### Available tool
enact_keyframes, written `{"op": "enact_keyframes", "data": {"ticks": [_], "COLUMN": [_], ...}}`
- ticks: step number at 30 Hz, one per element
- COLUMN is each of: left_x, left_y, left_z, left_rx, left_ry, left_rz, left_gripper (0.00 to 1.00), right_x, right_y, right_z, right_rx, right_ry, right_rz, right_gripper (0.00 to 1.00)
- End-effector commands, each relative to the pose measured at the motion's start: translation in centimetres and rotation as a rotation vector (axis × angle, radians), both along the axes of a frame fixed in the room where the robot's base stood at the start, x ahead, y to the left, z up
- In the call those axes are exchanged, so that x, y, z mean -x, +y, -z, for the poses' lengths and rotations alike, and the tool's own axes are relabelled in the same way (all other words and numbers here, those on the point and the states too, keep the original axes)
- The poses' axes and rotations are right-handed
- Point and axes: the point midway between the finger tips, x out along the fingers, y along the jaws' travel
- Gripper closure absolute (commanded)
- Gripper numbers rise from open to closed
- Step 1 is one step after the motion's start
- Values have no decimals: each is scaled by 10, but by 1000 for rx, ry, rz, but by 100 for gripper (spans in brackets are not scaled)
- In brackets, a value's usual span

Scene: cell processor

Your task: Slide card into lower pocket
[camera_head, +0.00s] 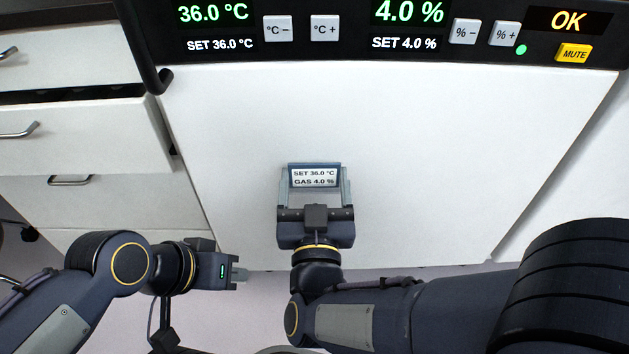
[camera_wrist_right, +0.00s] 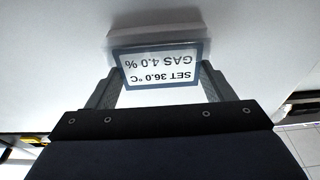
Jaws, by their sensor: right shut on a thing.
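The card (camera_head: 314,178) is a small white label with a dark blue border reading "SET 36.0 °C" and "GAS 4.0 %". My right gripper (camera_head: 314,187) is shut on the card by its left and right edges, in front of the white panel. In the right wrist view the card (camera_wrist_right: 162,65) shows upside down between the fingers of the right gripper (camera_wrist_right: 160,72). A pale, see-through strip (camera_wrist_right: 155,38) lies along the card's far edge; whether it is the pocket, and whether the card is inside it, I cannot tell. My left gripper (camera_head: 238,273) is empty at the lower left.
The large white panel (camera_head: 400,130) is clear around the card. Above it, a black control strip (camera_head: 340,52) shows 36.0 °C, 4.0 % and OK, with buttons. A dark handle (camera_head: 150,70) stands at its left end. White drawers (camera_head: 70,130) are at the left, one partly open.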

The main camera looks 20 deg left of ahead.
Motion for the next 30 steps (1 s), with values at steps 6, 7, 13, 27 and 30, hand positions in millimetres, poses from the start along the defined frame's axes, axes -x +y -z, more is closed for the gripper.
{"op": "enact_keyframes", "data": {"ticks": [6, 7, 13, 27, 30], "left_x": [0, 0, 0, 0, 0], "left_y": [0, 0, 0, 0, 0], "left_z": [7, 8, 6, 3, -1], "left_rx": [0, 0, 0, 0, 0], "left_ry": [0, 0, 0, 0, 0], "left_rz": [0, 0, 0, 0, 0], "left_gripper": [100, 100, 100, 100, 100], "right_x": [0, 0, 0, 9, 24], "right_y": [0, 0, 0, -2, -6], "right_z": [7, 8, 7, 7, 10], "right_rx": [0, 0, 0, 1, 2], "right_ry": [0, 0, 1, 1, 0], "right_rz": [0, 0, 0, -2, -4], "right_gripper": [72, 72, 17, 0, 0]}}
